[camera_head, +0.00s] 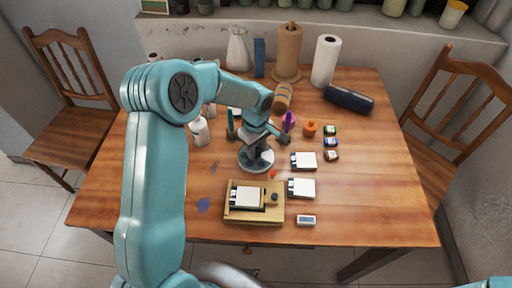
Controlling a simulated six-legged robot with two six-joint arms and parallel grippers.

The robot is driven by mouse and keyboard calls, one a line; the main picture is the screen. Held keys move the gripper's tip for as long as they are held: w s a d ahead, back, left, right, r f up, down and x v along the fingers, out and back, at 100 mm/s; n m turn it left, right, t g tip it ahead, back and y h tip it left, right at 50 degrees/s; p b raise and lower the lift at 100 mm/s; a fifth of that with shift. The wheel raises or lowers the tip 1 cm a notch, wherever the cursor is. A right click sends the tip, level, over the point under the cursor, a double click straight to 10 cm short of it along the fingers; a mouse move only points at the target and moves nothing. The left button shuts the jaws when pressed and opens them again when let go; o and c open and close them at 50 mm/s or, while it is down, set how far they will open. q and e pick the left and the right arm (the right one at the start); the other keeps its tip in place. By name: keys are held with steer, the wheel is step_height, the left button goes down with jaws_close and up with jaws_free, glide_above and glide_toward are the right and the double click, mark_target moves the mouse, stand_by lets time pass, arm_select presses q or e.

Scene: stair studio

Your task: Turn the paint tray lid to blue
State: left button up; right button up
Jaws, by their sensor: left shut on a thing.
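The paint tray (244,163) is a round grey dish on the middle of the table, with my left gripper over it. My left gripper (258,152) points down and is shut on the lid at the tray's middle. The wrist and fingers cover most of the lid, so I cannot tell which colour it is turned to. A small red spot (272,173) shows beside the tray's front right edge. My right gripper is not in view.
A wooden board (274,214) lies in front of the tray, with white-topped pads (301,188) to the right. Small green, blue and brown blocks (331,142) and an orange pot (310,128) stand farther right. A white bottle (200,132) stands left.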

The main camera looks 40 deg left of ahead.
arm_select(q)
steer(key=shift+m+b, duration=0.5)
steer(key=shift+m, duration=0.7)
steer(key=m, duration=0.2)
steer(key=shift+m+b, duration=0.3)
steer(key=shift+b, duration=0.05)
steer(key=m, duration=0.3)
steer(key=shift+m+b, duration=0.3)
steer(key=m, duration=0.3)
steer(key=shift+r+m, duration=0.1)
steer(key=shift+m, duration=0.2)
steer(key=m, duration=0.5)
steer(key=shift+m, duration=0.3)
steer(key=m+p, duration=0.1)
steer(key=m, duration=0.4)
steer(key=shift+w+m, duration=0.1)
steer(key=shift+m, duration=0.3)
